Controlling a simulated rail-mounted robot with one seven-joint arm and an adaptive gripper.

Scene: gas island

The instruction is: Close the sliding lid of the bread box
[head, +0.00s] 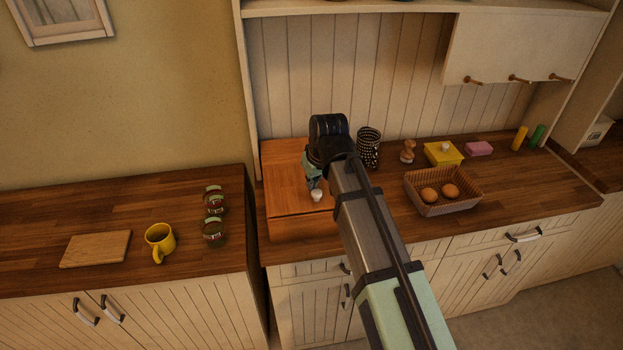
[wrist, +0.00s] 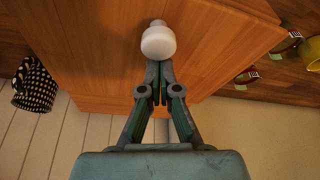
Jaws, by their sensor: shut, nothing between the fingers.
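The wooden bread box (head: 292,229) stands on the counter near its left end, partly hidden by my arm. Its flat wooden lid (head: 283,172) carries a white round knob (head: 317,195) near the front edge; how far the lid is open cannot be told. My gripper (head: 313,184) is over the lid, just behind the knob. In the wrist view the shut, empty fingers (wrist: 160,85) point at the white knob (wrist: 158,41), with the tips right beside it. Whether they touch it cannot be told. The lid (wrist: 100,35) fills the upper middle there.
A black dotted cup (head: 369,147) stands close right of the box. A wicker basket (head: 445,199) with two buns, a yellow box (head: 443,154) and a pink block (head: 479,149) lie farther right. Several jars, a yellow mug (head: 160,240) and a board (head: 96,248) are on the left counter.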

